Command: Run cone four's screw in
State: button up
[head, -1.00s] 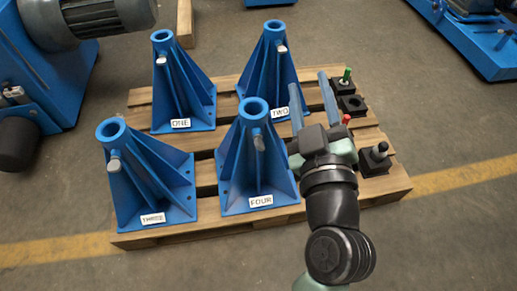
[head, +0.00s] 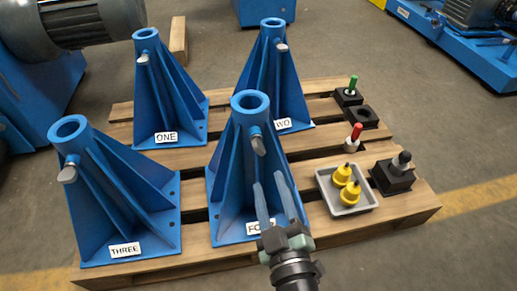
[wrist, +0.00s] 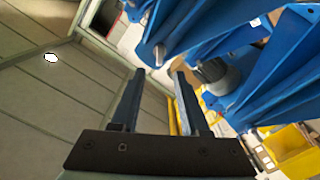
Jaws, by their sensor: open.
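Cone four (head: 228,175) is a blue ribbed stand at the front middle of the pallet in the head view; my gripper partly covers its label (head: 255,228). Its screw (head: 257,143) has a grey head and sticks out of the collar near the top, angled downward. My gripper (head: 269,181) is open and empty, its two fingers pointing up at the cone just below the screw head, apart from it in the picture. In the wrist view, a small metal end (wrist: 159,54) on a blue part shows just beyond the open fingertips (wrist: 159,72); it looks like the screw.
Cones one (head: 165,95), two (head: 275,75) and three (head: 115,200) stand on the wooden pallet (head: 405,215). To the right are a grey tray (head: 350,208) with yellow pieces, black blocks (head: 393,178) and a red-topped piece (head: 356,133). Floor is clear in front.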

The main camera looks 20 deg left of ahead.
aim_at(260, 153)
jog(key=b+x, duration=0.1)
jog(key=x, duration=0.9)
jog(key=shift+w+a, duration=0.25)
jog(key=shift+c, duration=0.3)
grip_shut()
